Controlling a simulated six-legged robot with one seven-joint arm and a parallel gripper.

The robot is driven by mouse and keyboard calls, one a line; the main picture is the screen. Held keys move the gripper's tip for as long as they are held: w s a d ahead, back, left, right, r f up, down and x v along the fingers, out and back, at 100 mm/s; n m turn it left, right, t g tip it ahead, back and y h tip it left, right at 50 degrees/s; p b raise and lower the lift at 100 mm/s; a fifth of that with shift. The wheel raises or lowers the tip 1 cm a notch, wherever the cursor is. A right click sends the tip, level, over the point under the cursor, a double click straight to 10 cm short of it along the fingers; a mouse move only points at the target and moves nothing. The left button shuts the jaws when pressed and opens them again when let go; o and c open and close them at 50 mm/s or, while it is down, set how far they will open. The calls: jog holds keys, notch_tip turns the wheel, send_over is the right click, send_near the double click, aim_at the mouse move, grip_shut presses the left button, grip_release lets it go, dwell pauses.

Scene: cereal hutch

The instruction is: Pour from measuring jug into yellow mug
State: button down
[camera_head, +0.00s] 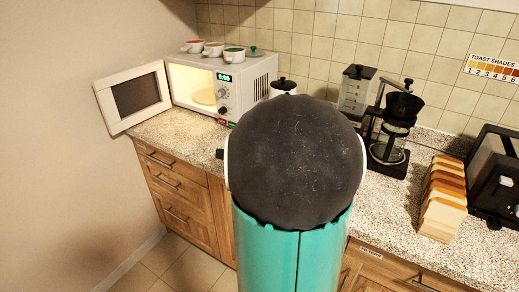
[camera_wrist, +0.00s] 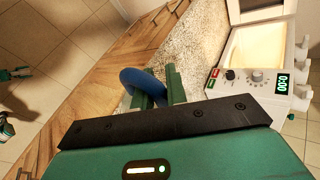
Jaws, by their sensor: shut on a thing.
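My gripper (camera_wrist: 160,82), with green fingers, is shut on a blue curved piece (camera_wrist: 133,77) that looks like a handle. The rest of that thing is hidden behind the fingers, so I cannot tell for sure that it is the measuring jug. It is near the speckled counter, with the microwave to its right in the wrist view. In the head view my own arm covers the middle of the counter and hides my gripper. I see no yellow mug in either view.
The microwave (camera_head: 247,82) stands open, its door (camera_head: 135,95) swung left; it also shows in the wrist view (camera_wrist: 258,80). Cups (camera_head: 213,49) stand on top. A coffee maker (camera_head: 393,125), bread slices (camera_head: 443,205) and a black toaster (camera_head: 497,180) fill the right side.

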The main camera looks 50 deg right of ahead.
jog(key=shift+d+r+y, duration=0.3)
jog(key=shift+d+r, duration=0.15)
jog(key=shift+r, duration=0.35)
jog(key=shift+w+d+r+m+y, duration=0.1)
jog(key=shift+d+r+m+y, duration=0.25)
jog(key=shift+d, duration=0.2)
jog(key=shift+w+d+r+m+y, duration=0.1)
jog(key=shift+d+r+m+y, duration=0.2)
jog(key=shift+d, duration=0.2)
jog(key=shift+d+r, duration=0.1)
jog(key=shift+r, duration=0.15)
jog(key=shift+d+r+m+y+p, duration=0.35)
jog(key=shift+d+r+y+p, duration=0.1)
jog(key=shift+y, duration=0.1)
jog(key=shift+d+f+m+y+p, duration=0.15)
jog(key=shift+d+m+y+p, duration=0.3)
jog(key=shift+y, duration=0.25)
dwell(0.3)
jog(key=shift+w+d+r+m+y+p, duration=0.15)
jog(key=shift+d+r+m+y+p, duration=0.6)
jog(key=shift+d+r+y, duration=0.45)
dwell(1.3)
jog(key=shift+d+y, duration=0.4)
jog(key=shift+d, duration=0.1)
jog(key=shift+w+d+r+m+p, duration=0.15)
jog(key=shift+d+m+p, duration=0.15)
jog(key=shift+d+m, duration=0.15)
